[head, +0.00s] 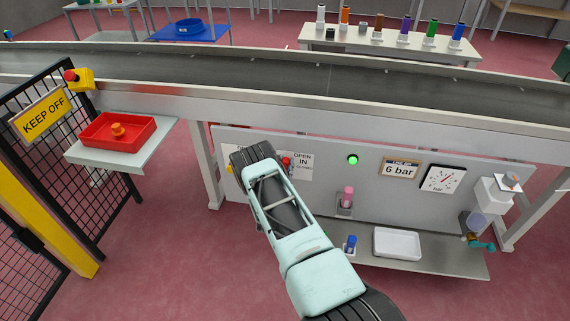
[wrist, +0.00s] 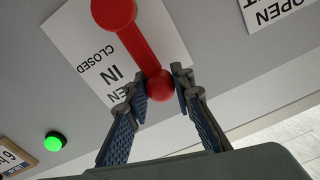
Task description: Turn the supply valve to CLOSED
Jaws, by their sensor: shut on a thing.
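A red valve lever (wrist: 138,45) stands out from the grey panel in front of a white label (wrist: 88,62) reading OPEN, IN and CLOSED, seen upside down in the wrist view. My gripper (wrist: 158,86) is shut on the lever's ball-shaped end, with a fingertip on each side. This end is near the partly covered word OPEN. The word CLOSED is off to the left there. The lever's other round end is cut by the top edge. In the head view, a bit of the red lever (head: 287,161) shows beside my arm, which hides the fingers.
A second label (wrist: 278,9) reading OPEN is close by on the panel. A green lamp (head: 352,160), a 6 bar sign (head: 400,168) and a dial (head: 443,179) are to the right. A shelf below holds a white tray (head: 397,243). A conveyor (head: 300,72) runs above.

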